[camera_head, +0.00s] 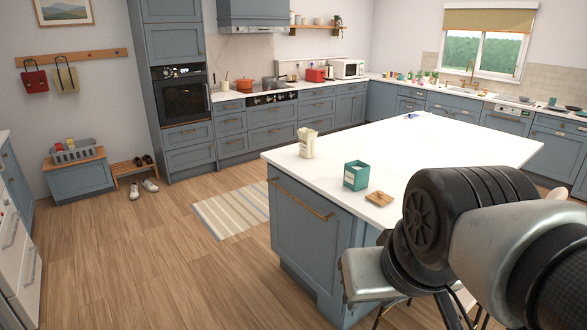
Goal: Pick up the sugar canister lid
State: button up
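A small square wooden lid (379,198) lies flat on the white island top near its front edge. A teal canister (356,176) with a pale label stands upright just to its left and behind it, apart from the lid. The canister's top looks open, and its label is too small to read. My arm fills the lower right of the view, to the right of the lid and apart from it in the picture. No gripper fingers show, so I cannot see whether they hold anything.
A cream container (307,143) stands farther left on the island (440,150). A small blue item (412,115) lies near its back edge. Much of the island top is bare. A striped rug (232,208) lies on the floor to the left. Stool legs show below my arm.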

aim_at(379, 197)
jog(key=i+z, duration=0.2)
jog(key=i, duration=0.3)
jog(key=i+j+z, duration=0.15)
jog(key=i, duration=0.3)
jog(key=i+j+z, duration=0.2)
jog(key=i, duration=0.25)
jog(key=i+j+z, duration=0.3)
jog(key=i+z, duration=0.2)
jog(key=i+j+z, duration=0.5)
jog(key=k, duration=0.1)
